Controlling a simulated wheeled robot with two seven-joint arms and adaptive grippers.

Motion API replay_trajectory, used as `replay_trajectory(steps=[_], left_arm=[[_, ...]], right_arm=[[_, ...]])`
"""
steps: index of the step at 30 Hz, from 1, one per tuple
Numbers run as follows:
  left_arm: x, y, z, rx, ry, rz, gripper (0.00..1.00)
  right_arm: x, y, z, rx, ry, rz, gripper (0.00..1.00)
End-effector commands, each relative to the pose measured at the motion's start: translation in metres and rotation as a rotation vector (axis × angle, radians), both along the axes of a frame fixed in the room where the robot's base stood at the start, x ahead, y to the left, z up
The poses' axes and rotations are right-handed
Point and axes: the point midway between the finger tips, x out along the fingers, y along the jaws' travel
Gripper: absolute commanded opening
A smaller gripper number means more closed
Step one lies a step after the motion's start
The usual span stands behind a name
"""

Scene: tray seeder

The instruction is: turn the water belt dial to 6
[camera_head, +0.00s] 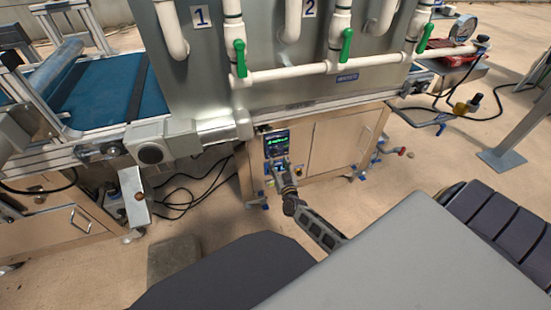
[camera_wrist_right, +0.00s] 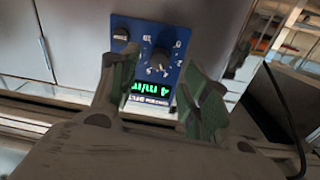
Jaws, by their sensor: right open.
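The blue control panel (camera_wrist_right: 138,30) fills the middle of the right wrist view, upside down. Its black dial (camera_wrist_right: 160,62) has a ring of white numbers. A green readout (camera_wrist_right: 150,87) shows 4 m/min, partly hidden by a finger. The panel's small label is hard to read. My right gripper (camera_wrist_right: 156,72) is open, its two fingers spread to either side of the dial; I cannot tell if they touch it. In the head view the panel (camera_head: 276,138) sits on the cabinet front, with my right gripper (camera_head: 281,170) just below its readout. My left gripper is out of view.
A wooden cabinet (camera_head: 330,145) carries the panel under a grey machine housing (camera_head: 210,75) with white pipes and green valves (camera_head: 346,45). A blue conveyor belt (camera_head: 110,95) stands at left. Cables lie on the floor. A smaller dark knob (camera_wrist_right: 120,34) sits beside the dial.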

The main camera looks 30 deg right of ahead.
Motion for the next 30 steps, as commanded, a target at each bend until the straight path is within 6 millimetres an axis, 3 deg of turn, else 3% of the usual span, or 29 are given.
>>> replay_trajectory(steps=[9,15,30], left_arm=[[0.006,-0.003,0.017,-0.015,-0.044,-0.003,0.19],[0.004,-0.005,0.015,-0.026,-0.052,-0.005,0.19],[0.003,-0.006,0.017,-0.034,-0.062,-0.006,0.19]], right_arm=[[0.030,-0.009,-0.001,-0.002,-0.002,0.000,0.47],[0.044,-0.013,-0.001,0.000,-0.001,0.000,0.47],[0.050,-0.015,0.000,-0.001,0.000,0.000,0.47]])
